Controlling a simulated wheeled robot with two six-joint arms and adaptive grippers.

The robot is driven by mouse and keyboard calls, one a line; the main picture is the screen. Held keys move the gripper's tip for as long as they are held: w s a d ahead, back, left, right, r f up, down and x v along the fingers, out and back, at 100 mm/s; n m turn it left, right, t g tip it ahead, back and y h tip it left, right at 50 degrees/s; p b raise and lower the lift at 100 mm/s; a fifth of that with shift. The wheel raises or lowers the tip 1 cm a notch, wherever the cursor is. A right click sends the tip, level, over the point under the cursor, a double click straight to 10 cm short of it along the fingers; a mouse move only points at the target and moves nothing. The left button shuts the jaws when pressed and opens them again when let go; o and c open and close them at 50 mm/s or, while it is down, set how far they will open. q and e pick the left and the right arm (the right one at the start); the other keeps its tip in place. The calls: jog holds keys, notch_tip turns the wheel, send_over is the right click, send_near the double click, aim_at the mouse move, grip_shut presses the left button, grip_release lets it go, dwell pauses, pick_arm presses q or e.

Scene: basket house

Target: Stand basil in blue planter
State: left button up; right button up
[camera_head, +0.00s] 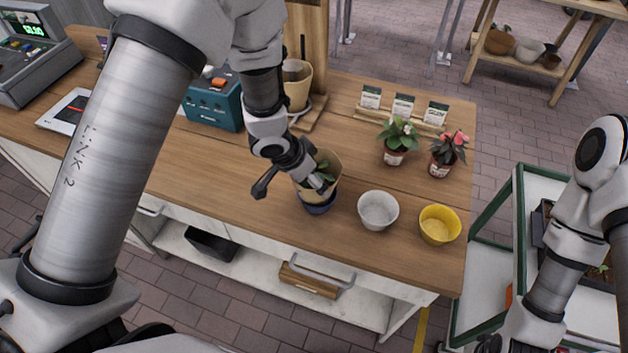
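The basil (326,166) shows as green leaves inside a tan paper-like sleeve or pot (329,187). It appears upright in the blue planter (319,208), whose blue rim and side show beneath the tan wall. How deep it sits is hidden. My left gripper (291,186) is at the tan wall with its fingers spread. One dark finger stands clear to the left, and the other part overlaps the front of the sleeve. Whether it touches is unclear. My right gripper (490,345) is at the bottom edge, mostly cut off.
A white pot (378,210) and a yellow pot (439,225) stand to the right. Two flowering plants (397,140) and seed-packet cards (403,106) are behind. A tan pot (297,85) on a stand, a teal box (213,104) and a green-framed cart (492,215) are nearby.

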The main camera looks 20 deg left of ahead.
pick_arm(q)
jog(key=p+v, duration=0.2)
jog(key=v, duration=0.8)
jog(key=s+f+n, duration=0.1)
jog(key=s+f, duration=0.1)
jog(key=f, duration=0.1)
jog(key=s+f+n+g, duration=0.1)
jog(key=s+f, duration=0.1)
jog(key=f, duration=0.1)
jog(key=s+f, duration=0.2)
jog(key=f, duration=0.2)
jog(key=shift+s+d+n+g, duration=0.15)
jog(key=shift+s+n+g, duration=0.15)
jog(key=shift+n, duration=0.1)
jog(key=s+a+f+n+g+y, duration=0.1)
jog(key=s+a+f+n, duration=0.1)
jog(key=s+a+f, duration=0.35)
jog(key=s+a+f+n+g+y, duration=0.1)
jog(key=s+a+f+n+y, duration=0.1)
jog(key=s+f, duration=0.7)
notch_tip(320, 180, down, 8)
jog(key=s+b, duration=0.1)
jog(key=b, duration=0.8)
jog(key=shift+s+d+r+b, duration=0.2)
jog(key=shift+d+r+b, duration=0.05)
jog(key=shift+d+b, duration=0.05)
jog(key=shift+s, duration=0.1)
